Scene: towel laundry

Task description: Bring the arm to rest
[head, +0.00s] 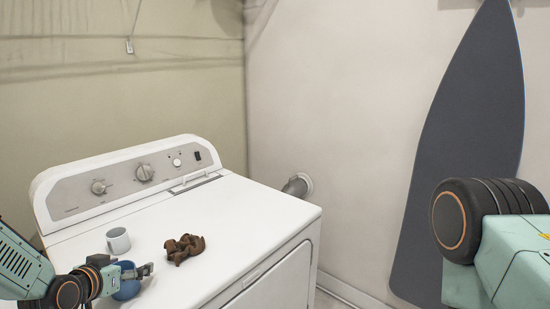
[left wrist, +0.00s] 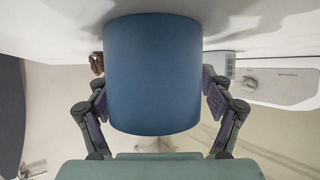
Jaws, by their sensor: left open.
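My left gripper (head: 142,271) is over the front left of the white washer top in the head view. It is open, with its fingers on both sides of a blue cup (head: 126,288). In the left wrist view the blue cup (left wrist: 153,75) fills the space between the two spread fingers, and small gaps seem to show beside it. The cup appears to stand on the washer top. My left arm comes in from the lower left and hides part of the cup. My right gripper is out of view; only part of my right arm shows at the right edge.
A white mug (head: 118,240) stands just behind the left gripper. A dark ironing board (head: 465,140) leans on the right wall.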

